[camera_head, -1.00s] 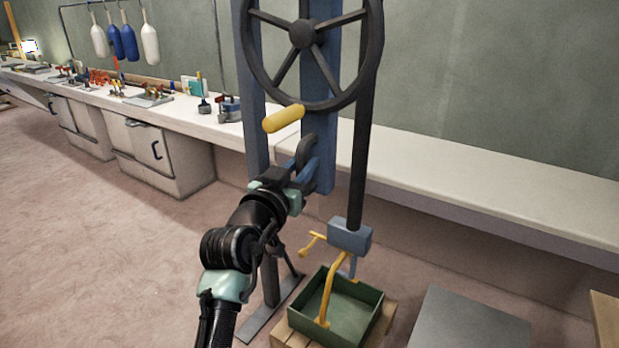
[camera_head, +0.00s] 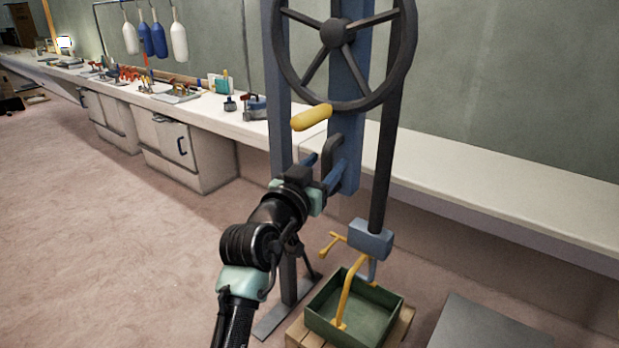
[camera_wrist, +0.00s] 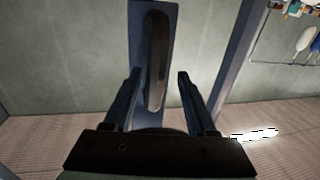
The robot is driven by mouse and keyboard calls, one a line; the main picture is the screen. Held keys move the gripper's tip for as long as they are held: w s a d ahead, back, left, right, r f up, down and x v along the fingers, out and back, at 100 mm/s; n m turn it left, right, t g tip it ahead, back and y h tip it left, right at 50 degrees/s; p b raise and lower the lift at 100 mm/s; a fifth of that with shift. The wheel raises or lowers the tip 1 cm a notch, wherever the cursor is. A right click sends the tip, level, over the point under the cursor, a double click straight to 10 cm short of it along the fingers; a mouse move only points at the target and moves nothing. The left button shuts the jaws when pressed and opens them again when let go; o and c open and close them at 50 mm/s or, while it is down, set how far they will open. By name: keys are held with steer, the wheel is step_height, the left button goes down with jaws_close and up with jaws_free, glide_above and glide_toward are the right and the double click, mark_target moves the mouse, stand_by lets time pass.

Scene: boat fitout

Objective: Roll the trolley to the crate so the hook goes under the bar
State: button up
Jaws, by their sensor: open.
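A blue-grey block (camera_head: 371,240) hangs at the lower end of a dark pole (camera_head: 385,165), with a yellow handle on its left; I take it for the trolley. Its short grey-blue hook (camera_head: 373,268) points down near the yellow arched bar (camera_head: 346,292) of the green crate (camera_head: 325,318). I cannot tell whether hook and bar touch. My gripper (camera_head: 326,172) is open in front of the blue upright. A dark upright handle (camera_wrist: 157,60) on a blue plate (camera_wrist: 138,45) shows between and beyond the fingers in the wrist view; no grip on it shows.
A dark handwheel (camera_head: 333,33) with a yellow knob (camera_head: 312,117) is above my gripper. A white bench (camera_head: 480,185) runs along the wall behind, tools on its left part. The crate stands on a wooden pallet (camera_head: 402,322). A grey slab (camera_head: 490,325) is at right. Floor at left is clear.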

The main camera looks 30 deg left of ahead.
steer(key=s+d, duration=0.1)
steer(key=s, duration=1.1)
steer(key=shift+s+d+b, duration=0.25)
steer(key=shift+d+b, duration=0.05)
steer(key=shift+d, duration=0.1)
steer(key=s+d+r+m+t+h, duration=0.1)
steer(key=d+r+m+t+h, duration=0.35)
steer(key=d+r, duration=1.75)
steer(key=s+d+r+n+t+y, duration=0.2)
steer(key=s+d+r+n+t, duration=0.1)
steer(key=s+d+r+t, duration=0.4)
step_height(320, 180, up, 19)
steer(key=g+p, duration=0.2)
steer(key=p, duration=1.6)
steer(key=shift+s+a, duration=0.3)
steer(key=shift+a, duration=0.15)
steer(key=shift+f, duration=0.1)
